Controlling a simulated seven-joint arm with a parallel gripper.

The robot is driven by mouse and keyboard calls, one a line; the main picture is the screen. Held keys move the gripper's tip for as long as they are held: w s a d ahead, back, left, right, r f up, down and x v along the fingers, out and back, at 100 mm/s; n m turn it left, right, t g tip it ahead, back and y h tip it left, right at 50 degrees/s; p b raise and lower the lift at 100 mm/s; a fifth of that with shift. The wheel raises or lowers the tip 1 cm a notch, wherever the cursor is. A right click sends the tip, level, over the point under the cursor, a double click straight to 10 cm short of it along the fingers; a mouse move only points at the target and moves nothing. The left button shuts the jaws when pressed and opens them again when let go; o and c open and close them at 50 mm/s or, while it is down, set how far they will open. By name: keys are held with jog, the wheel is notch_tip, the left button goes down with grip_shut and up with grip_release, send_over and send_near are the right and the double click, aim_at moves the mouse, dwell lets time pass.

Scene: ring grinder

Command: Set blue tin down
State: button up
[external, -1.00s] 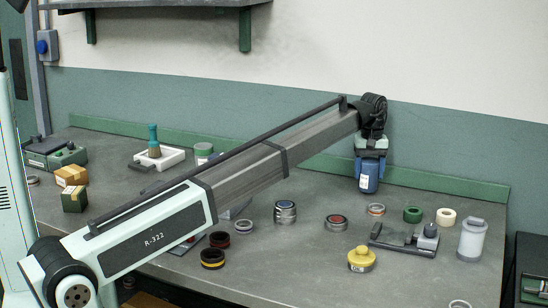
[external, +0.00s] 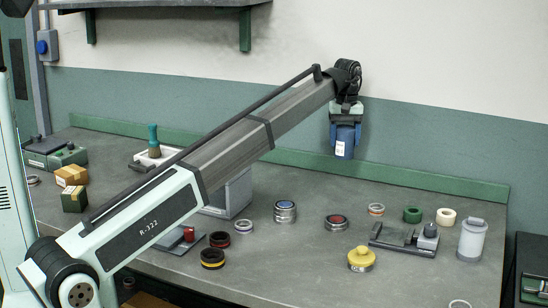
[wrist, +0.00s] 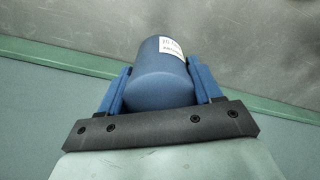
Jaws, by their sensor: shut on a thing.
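The blue tin (external: 345,143) is a dark blue cylinder with a white label, held in the air over the back of the grey bench (external: 300,250). My gripper (external: 345,128) is shut on it from above, with a blue finger on each side. In the wrist view the tin (wrist: 160,82) sits between the two blue fingers (wrist: 158,92), its label facing away at the top. The tin hangs clear of the bench top, in front of the teal wall band.
A green ledge (external: 440,182) runs along the back. Bench between ring stack and ledge looks clear.

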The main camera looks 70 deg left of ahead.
jog(key=s+a, duration=0.5)
jog(key=s, duration=0.3)
jog(key=s+a+n, duration=0.1)
jog(key=s+a, duration=0.4)
jog(key=s, duration=0.2)
jog(key=s+a+n, duration=0.1)
jog(key=s+a, duration=0.4)
jog(key=s, duration=0.3)
jog(key=shift+s, duration=0.35)
jog(key=shift+s+a+f, duration=0.1)
jog(key=shift+f, duration=2.4)
jog(key=shift+s+a+f, duration=0.1)
jog(key=shift+f, duration=2.35)
jog(key=shift+f, duration=0.15)
jog(key=o, duration=1.2)
notch_tip(320, 180, up, 12)
jog(key=shift+r, duration=0.2)
